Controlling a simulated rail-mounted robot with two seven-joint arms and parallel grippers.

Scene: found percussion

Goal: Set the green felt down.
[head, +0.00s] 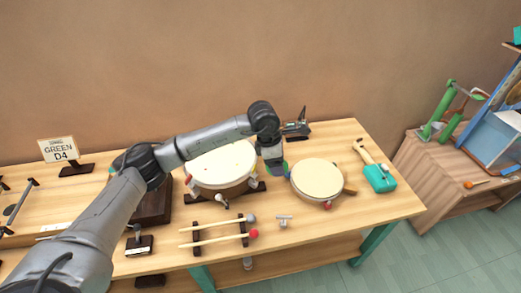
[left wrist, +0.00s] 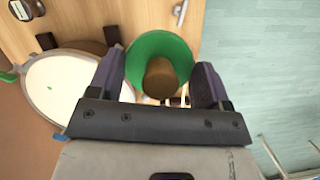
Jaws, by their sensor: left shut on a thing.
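The green felt (left wrist: 144,48) is a round disc with a brown knob (left wrist: 160,77) in the middle, seen in the left wrist view between my fingers. My left gripper (left wrist: 159,88) is shut on it. In the head view my left gripper (head: 273,168) hangs over the table between a large pale drum (head: 222,163) and a smaller round drum (head: 318,178). My right gripper is in neither view.
Two mallets (head: 215,240) lie on a rack near the front edge. A small metal piece (head: 284,220) and a teal-headed mallet (head: 380,178) lie to the right. A dark stand (head: 296,130) is behind my gripper.

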